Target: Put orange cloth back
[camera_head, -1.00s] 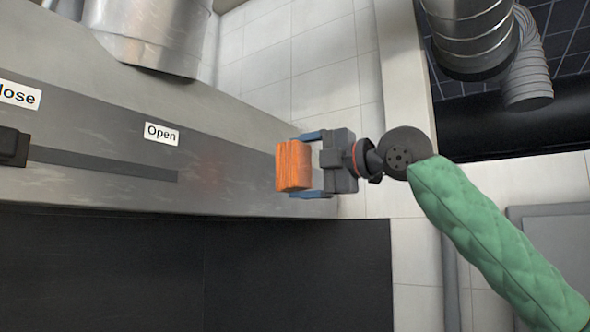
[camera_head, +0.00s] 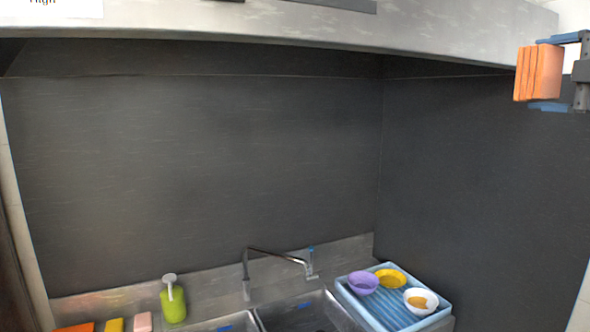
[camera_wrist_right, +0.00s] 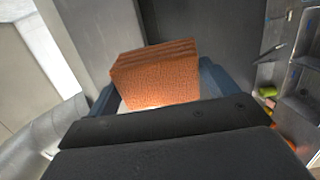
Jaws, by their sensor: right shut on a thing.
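The orange cloth (camera_head: 537,74), a folded block with visible layers, is held in my right gripper (camera_head: 545,77) at the upper right of the head view. The blue fingers lie on either side of it, in the air near the end of the hood. In the right wrist view the cloth (camera_wrist_right: 155,78) sits between the fingers (camera_wrist_right: 160,95). A second orange item (camera_head: 76,328) lies at the bottom left of the head view, partly cut off, beside a yellow item (camera_head: 114,325) and a pink item (camera_head: 143,322). My left gripper is not in view.
A metal sink (camera_head: 300,314) with a faucet (camera_head: 275,255) is at the bottom. A green soap bottle (camera_head: 173,304) stands left of it, and a blue rack (camera_head: 378,311) with several bowls right of it. The metal hood (camera_head: 300,25) runs across the top. The dark wall is bare.

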